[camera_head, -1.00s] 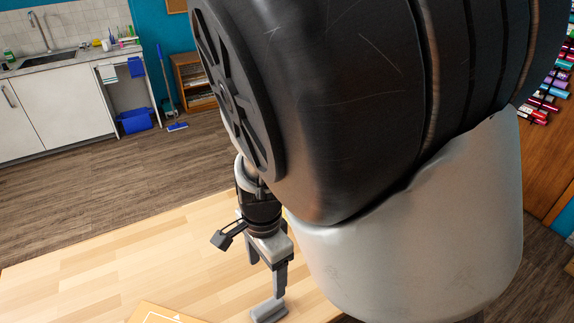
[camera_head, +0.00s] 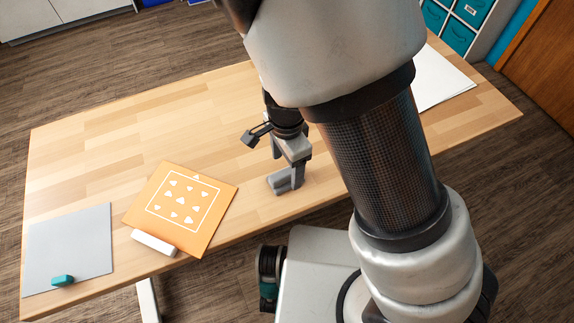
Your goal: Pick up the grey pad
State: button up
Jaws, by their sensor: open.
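A small grey block (camera_head: 279,184), which looks like the grey pad, lies on the wooden table near its front edge. My gripper (camera_head: 287,168) is open and points down directly at it. One finger comes down at the block's right end, and the other shows behind and above it. I cannot tell whether the fingers touch the block or stand around it. My arm covers the table to the right.
An orange sheet (camera_head: 207,193) with white marks lies left of my gripper, with a white block (camera_head: 154,243) at its front edge. A flat grey sheet (camera_head: 70,245) at far left bears a teal block (camera_head: 63,281). The table's (camera_head: 140,110) back left is clear.

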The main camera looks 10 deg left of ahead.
aim_at(286, 172)
notch_tip(286, 172, down, 4)
jog(key=shift+a+f+b, duration=0.1)
jog(key=shift+f+b, duration=0.05)
jog(key=shift+b, duration=0.6)
jog(key=c, duration=1.1)
notch_tip(286, 172, up, 10)
jog(key=p, duration=0.4)
jog(key=shift+o, duration=0.8)
jog(key=c, duration=0.7)
jog(key=shift+o, duration=0.2)
